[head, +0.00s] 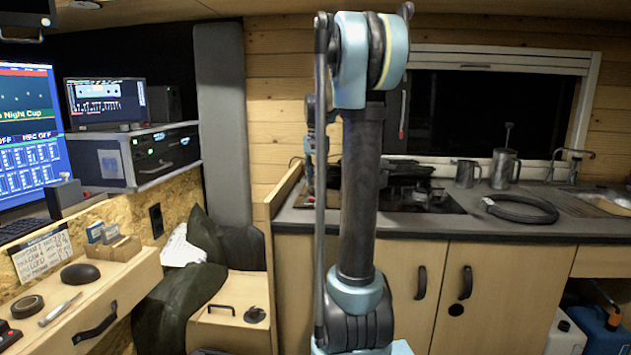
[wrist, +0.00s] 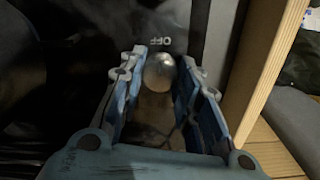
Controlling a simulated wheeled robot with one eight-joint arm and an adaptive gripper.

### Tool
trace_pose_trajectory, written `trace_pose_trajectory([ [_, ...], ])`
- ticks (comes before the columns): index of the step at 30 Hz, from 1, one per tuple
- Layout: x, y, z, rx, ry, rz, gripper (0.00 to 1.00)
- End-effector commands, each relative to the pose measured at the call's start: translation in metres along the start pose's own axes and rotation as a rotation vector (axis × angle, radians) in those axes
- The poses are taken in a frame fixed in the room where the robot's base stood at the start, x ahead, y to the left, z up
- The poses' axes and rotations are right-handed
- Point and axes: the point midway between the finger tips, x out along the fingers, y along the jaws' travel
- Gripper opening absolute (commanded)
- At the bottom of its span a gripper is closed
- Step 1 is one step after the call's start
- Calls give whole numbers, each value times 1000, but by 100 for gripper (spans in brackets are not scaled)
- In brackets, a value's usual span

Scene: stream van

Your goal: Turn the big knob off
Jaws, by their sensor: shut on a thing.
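The big knob (wrist: 158,70) is a rounded silvery metal piece in the wrist view. My gripper (wrist: 160,78) has its blue-padded fingers on both sides of it, shut on it. A white "OFF" mark (wrist: 168,41) shows upside down on the dark panel just beyond the knob. The knob's pointing direction is hard to tell. In the head view my arm stands in front of the dark cooktop (head: 440,199), and the knob is not clearly visible there.
A wooden divider (wrist: 268,65) rises close to the right of my gripper in the wrist view. It also shows in the head view (head: 285,190). A black cable coil (head: 520,209) and metal jugs (head: 504,169) stand farther right on the counter.

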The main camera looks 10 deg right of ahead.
Motion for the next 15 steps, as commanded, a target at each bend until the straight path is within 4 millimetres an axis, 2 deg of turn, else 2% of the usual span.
trace_pose_trajectory([
  [14, -1, -1, -1, 11, 2, -3, 7],
  [15, -1, -2, -1, 11, 2, -3, 37],
])
